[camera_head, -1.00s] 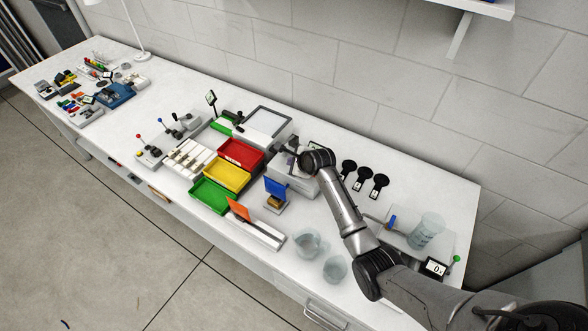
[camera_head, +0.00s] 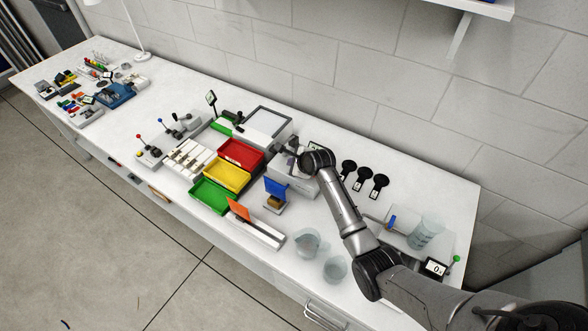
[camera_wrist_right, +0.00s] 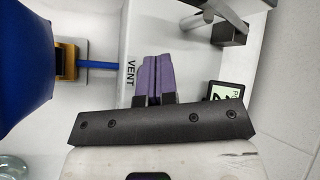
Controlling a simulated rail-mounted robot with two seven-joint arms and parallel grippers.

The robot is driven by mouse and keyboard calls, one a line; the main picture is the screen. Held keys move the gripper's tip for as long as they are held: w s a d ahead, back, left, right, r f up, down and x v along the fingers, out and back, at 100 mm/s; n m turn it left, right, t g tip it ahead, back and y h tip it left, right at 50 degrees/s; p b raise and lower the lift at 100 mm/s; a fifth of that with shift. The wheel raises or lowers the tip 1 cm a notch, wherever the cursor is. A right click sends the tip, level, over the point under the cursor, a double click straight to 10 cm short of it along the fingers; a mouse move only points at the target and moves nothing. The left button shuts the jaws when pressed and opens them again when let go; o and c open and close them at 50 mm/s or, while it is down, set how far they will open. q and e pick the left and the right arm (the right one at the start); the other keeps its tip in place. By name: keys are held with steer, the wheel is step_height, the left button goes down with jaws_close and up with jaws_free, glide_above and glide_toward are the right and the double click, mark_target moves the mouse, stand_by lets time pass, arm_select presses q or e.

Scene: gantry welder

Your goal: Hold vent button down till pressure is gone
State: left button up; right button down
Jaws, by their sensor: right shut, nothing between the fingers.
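My right gripper (camera_head: 291,152) is at the white box (camera_head: 289,181) near the middle of the bench. In the right wrist view its purple-padded fingers (camera_wrist_right: 152,64) are shut together and empty, pointing at the white surface. The word VENT (camera_wrist_right: 131,74) is printed just left of the fingertips. The vent button itself is not visible; the fingers may cover it, and I cannot tell whether they press it. A small black display (camera_wrist_right: 229,94) right of the fingers is partly cut off by the gripper, so its reading is unclear. My left gripper is not in view.
Red (camera_head: 241,153), yellow (camera_head: 228,174) and green (camera_head: 212,196) trays lie left of the box. A blue-flapped stand (camera_head: 276,188) is in front. Several black round-headed items (camera_head: 363,178) lie right of my arm. Glass beakers (camera_head: 307,243) stand near the front edge.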

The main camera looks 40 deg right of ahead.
steer(key=shift+f, duration=0.2)
steer(key=shift+f, duration=0.1)
steer(key=shift+f, duration=0.3)
stand_by(0.6)
steer(key=shift+f, duration=0.2)
stand_by(0.5)
stand_by(0.7)
stand_by(0.6)
stand_by(0.8)
